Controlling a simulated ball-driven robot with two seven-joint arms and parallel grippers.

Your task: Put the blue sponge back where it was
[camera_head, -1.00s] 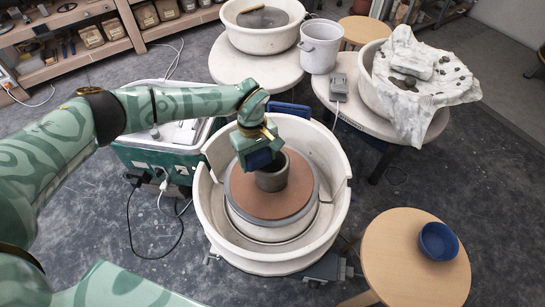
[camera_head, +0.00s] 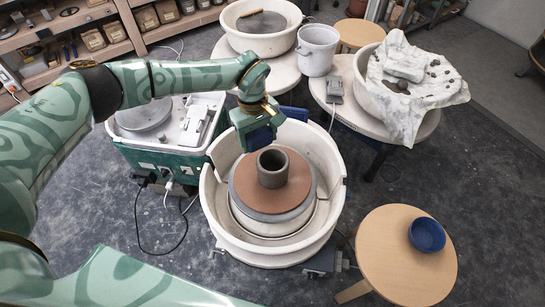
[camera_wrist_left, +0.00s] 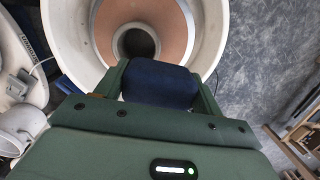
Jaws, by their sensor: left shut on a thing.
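My left gripper (camera_head: 258,137) is shut on the dark blue sponge (camera_wrist_left: 160,84). In the left wrist view the sponge sits between the two green fingers. In the head view it is a small dark blue patch under the gripper, partly hidden by it. The gripper hangs above the far inner side of the wheel's white splash pan (camera_head: 212,220), beyond and slightly left of a grey clay cylinder (camera_head: 271,178). The cylinder stands upright on a round brown bat (camera_head: 250,200); the sponge looks apart from it. My right gripper is not in view.
A blue bowl (camera_head: 427,235) stands on a round wooden stool (camera_head: 385,255) at the right. Behind are a white bucket (camera_head: 318,50), a grey pedal (camera_head: 334,88) and a cloth-draped basin (camera_head: 425,110). A second wheel basin (camera_head: 240,40) stands at the back. Dark floor is clear at the right.

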